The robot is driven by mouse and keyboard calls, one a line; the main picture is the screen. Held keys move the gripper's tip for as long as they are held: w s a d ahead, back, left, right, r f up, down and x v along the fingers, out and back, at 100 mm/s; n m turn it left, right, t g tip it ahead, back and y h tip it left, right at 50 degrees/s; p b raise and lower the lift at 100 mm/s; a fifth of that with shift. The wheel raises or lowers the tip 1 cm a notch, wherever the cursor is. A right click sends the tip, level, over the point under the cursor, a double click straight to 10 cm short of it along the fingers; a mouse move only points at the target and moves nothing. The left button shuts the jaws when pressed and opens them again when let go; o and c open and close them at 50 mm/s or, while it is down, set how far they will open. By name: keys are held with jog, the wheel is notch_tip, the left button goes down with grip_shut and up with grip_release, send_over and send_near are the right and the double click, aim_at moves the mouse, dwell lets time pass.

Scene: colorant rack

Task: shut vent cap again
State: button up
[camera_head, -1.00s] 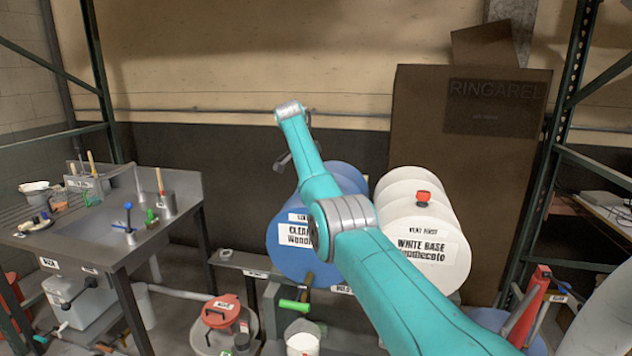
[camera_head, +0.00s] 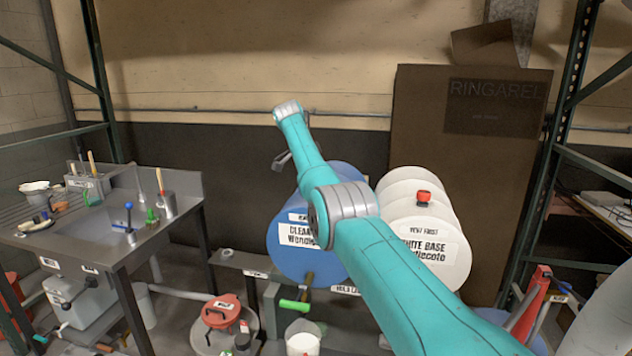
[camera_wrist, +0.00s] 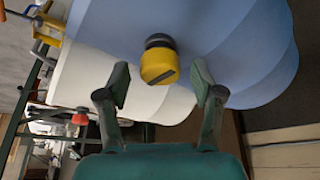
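In the wrist view, a yellow cap (camera_wrist: 158,66) on a black neck sits on the blue drum (camera_wrist: 215,40). My gripper (camera_wrist: 161,86) is open, with one finger on each side of the line to the cap. The cap is beyond the fingertips and I see no contact. In the head view, the blue drum (camera_head: 289,258) lies on its side, partly behind my arm. My gripper (camera_head: 281,160) shows only in part there, and the yellow cap is hidden. I cannot tell whether the cap is fully shut.
The white drum (camera_head: 445,270) lies right of the blue one, with a red cap (camera_head: 423,196) on top. A sink bench (camera_head: 60,240) stands at left. A red-lidded container (camera_head: 220,312) and a white bucket (camera_head: 303,340) are on the floor.

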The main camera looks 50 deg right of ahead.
jog(key=shift+r, duration=0.15)
jog(key=v, duration=0.7)
jog(key=shift+a, duration=0.15)
jog(key=shift+w+r, duration=0.1)
dwell(0.6)
